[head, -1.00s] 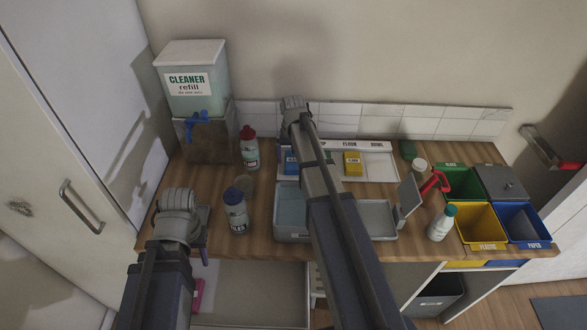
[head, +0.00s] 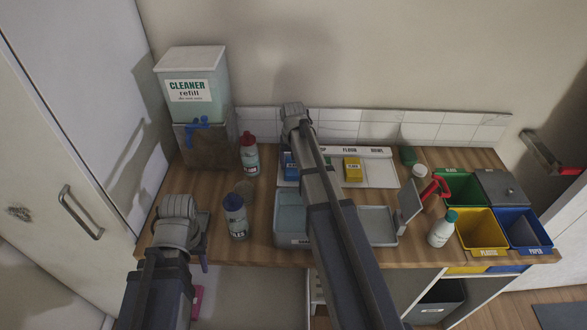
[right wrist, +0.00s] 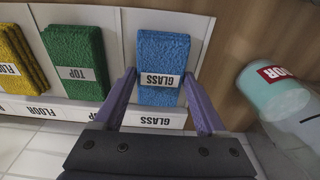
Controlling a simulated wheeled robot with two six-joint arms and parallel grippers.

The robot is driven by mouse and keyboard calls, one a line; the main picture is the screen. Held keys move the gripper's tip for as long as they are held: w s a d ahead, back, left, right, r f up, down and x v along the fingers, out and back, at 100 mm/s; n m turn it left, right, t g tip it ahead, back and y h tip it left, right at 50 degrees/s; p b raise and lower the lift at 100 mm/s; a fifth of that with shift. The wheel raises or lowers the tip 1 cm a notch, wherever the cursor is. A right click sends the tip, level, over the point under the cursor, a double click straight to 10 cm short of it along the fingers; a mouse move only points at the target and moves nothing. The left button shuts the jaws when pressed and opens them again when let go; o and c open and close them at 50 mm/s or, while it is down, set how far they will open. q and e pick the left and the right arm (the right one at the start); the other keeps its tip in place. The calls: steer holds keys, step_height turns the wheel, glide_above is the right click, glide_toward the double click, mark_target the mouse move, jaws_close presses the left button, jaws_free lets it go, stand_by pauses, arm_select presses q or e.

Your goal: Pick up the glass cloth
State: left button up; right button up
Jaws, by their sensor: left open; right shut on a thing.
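The glass cloth is a folded blue cloth (right wrist: 162,55) with a white GLASS label, at one end of a white tray (right wrist: 112,60). In the right wrist view my right gripper (right wrist: 158,82) has its two purple fingers on either side of the cloth, shut on it. The cloth appears to lie on the tray. In the head view a little of the blue cloth (head: 289,166) shows beside my right arm, which hides my right gripper. My left gripper (head: 204,262) is open near the counter's front left edge, mostly hidden by its wrist.
A green TOP cloth (right wrist: 75,55) and a yellow FLOOR cloth (head: 353,169) share the tray. A red-capped bottle (head: 249,155) and a blue-capped bottle (head: 236,216) stand left. A grey basin (head: 288,225) is in front. Coloured bins (head: 481,232) fill the right end.

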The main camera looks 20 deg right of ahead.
mark_target(293, 167)
step_height(293, 167, up, 10)
steer(key=p, duration=1)
steer(key=shift+s+a+f, duration=0.1)
